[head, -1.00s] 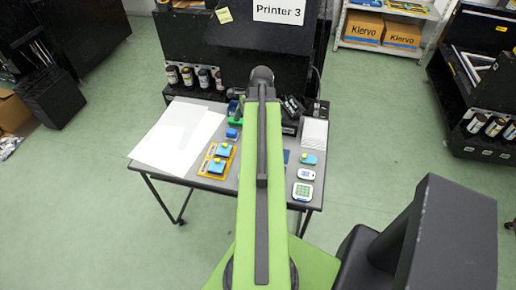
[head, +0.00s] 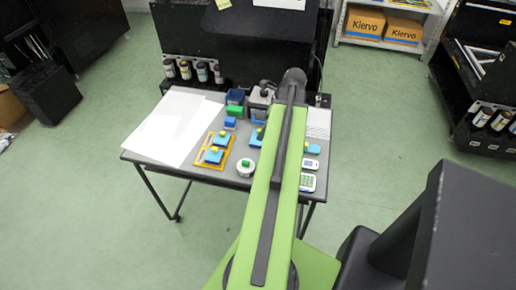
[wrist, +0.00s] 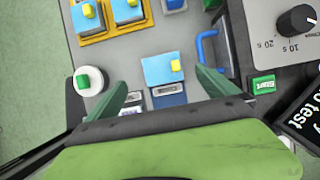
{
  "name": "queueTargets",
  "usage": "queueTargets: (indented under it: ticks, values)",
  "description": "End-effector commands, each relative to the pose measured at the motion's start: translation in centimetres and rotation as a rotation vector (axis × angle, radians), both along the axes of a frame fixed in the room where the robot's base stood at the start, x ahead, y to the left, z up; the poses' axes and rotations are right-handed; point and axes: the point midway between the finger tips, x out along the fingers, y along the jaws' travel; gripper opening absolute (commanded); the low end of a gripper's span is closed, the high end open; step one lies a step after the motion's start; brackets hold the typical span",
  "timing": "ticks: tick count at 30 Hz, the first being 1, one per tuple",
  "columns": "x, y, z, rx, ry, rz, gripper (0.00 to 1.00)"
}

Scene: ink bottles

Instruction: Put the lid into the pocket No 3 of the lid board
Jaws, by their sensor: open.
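A blue lid with a yellow knob (wrist: 163,68) lies between and a little beyond my fingers in the wrist view, on or against a darker blue item with a small label. It also shows beside my arm in the head view (head: 256,136). My gripper (wrist: 160,80) is open, its green fingers on either side of the lid; touching cannot be told. The orange lid board (wrist: 94,39) is at the top left of the wrist view, cut off by the edge, and left of my arm in the head view (head: 227,163). It bears two blue lids with yellow knobs. Pocket numbers are not readable.
A round white item with a green top (wrist: 89,80) stands left of my gripper. A blue handle (wrist: 206,46) rises close to the right finger. A grey dial unit (wrist: 268,25) and green Start button (wrist: 264,84) are farther right. White sheets (head: 172,125) cover the table's left.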

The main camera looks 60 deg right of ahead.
Motion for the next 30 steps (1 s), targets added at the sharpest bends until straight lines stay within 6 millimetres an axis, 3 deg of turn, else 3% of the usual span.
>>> queueTargets:
  ticks: [1, 11, 19, 27, 30]
  values:
    - [0.4, 0.1, -2.0, 0.000, 0.000, 0.002, 0.98]
    - [1.2, 0.3, -3.2, 0.000, 0.000, 0.002, 0.98]
    - [2.5, 0.5, -7.5, 0.000, 0.000, 0.003, 0.98]
    - [2.8, 0.6, -7.4, 0.000, 0.000, 0.003, 0.98]
    - [2.8, 0.6, -7.4, 0.000, 0.000, 0.003, 0.85]
